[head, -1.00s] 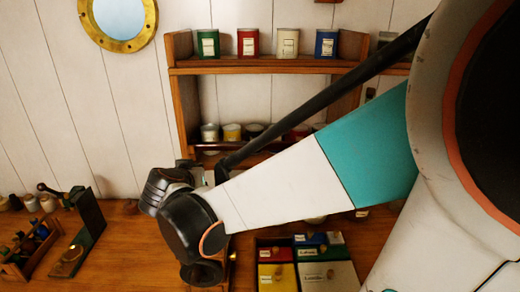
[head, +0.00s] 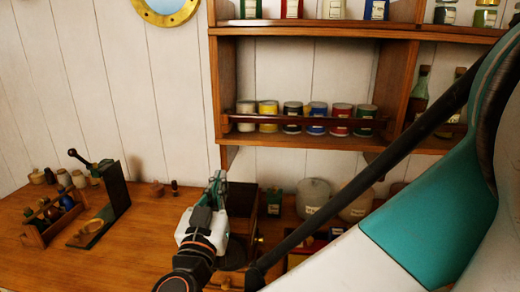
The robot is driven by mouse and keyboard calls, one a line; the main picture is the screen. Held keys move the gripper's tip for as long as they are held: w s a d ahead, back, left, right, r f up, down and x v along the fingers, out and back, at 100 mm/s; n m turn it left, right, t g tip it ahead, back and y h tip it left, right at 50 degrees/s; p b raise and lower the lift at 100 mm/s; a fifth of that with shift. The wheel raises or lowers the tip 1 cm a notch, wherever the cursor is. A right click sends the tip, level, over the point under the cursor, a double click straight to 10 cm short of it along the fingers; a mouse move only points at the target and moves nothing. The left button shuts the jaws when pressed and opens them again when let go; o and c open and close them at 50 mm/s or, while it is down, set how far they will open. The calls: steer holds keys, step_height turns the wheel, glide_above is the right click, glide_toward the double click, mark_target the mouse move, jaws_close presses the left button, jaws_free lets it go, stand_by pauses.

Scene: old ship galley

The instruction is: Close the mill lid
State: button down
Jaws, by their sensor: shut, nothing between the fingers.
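My gripper (head: 217,184) is in the lower middle of the head view, with its fingers shut and pointing up and away from me. It is in front of and to the left of a dark brown wooden box (head: 247,200) with a small brass knob low on its front, which looks like the mill. My gripper and wrist hide part of its left side and front. I cannot tell the lid's angle, or whether my fingers touch the mill.
To the left stand a dark upright board with a crank handle (head: 116,186) and a wooden rack of bottles (head: 52,220). Right of the box are a green tin (head: 275,201) and pale round jars (head: 313,196). A wall shelf (head: 300,142) with several tins hangs above.

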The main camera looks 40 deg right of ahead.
steer(key=shift+t+h, duration=0.3)
steer(key=shift+s+a+f+b, duration=0.25)
steer(key=shift+a+f+b, duration=0.05)
steer(key=shift+f+b, duration=0.85)
steer(key=shift+s+a+f+b, duration=0.3)
steer(key=shift+f+b, duration=0.8)
steer(key=shift+s+a+f+b, duration=0.25)
steer(key=shift+a+f+b, duration=0.05)
steer(key=shift+f+b, duration=0.85)
